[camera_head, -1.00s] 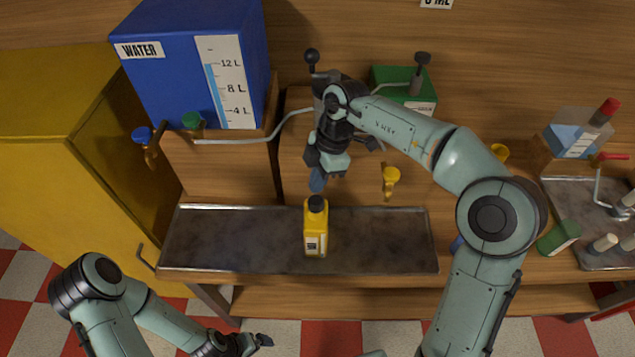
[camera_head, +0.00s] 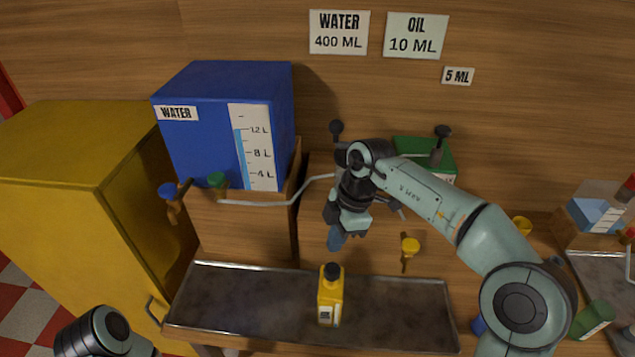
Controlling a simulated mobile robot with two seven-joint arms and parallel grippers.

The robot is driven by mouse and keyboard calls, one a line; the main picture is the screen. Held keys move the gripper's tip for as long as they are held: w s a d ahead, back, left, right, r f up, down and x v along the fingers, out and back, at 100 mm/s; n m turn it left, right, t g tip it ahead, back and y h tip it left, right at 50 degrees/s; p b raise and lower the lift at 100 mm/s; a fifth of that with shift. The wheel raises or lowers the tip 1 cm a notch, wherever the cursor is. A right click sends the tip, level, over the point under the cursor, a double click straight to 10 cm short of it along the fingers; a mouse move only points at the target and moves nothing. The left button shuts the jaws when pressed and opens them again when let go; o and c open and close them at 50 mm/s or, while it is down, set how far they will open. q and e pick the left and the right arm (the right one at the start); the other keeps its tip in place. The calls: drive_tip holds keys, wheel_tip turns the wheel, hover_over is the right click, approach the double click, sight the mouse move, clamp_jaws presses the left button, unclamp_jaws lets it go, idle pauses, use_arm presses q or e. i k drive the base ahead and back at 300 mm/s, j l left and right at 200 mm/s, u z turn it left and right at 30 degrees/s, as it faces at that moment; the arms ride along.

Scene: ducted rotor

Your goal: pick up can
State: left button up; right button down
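No thing in view is labelled as a can. A yellow bottle (camera_head: 330,298) with a black cap stands upright on the grey metal counter top (camera_head: 240,300). A green box-shaped container (camera_head: 424,150) sits at the back, partly behind my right arm. My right gripper (camera_head: 350,228) hangs above and behind the yellow bottle, apart from it. A small blue piece (camera_head: 337,238) shows at its lower end; I cannot tell whether it is held or behind. The fingers are too hidden to read. Only a link of my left arm shows at bottom left; its gripper is out of view.
A blue water tank (camera_head: 215,110) with a scale stands on a wooden block at the left, beside a yellow cabinet (camera_head: 80,150). A thin pipe (camera_head: 265,203) runs from its green tap. The counter beside the bottle is clear.

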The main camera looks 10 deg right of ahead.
sight(331, 295)
drive_tip(key=k, duration=1)
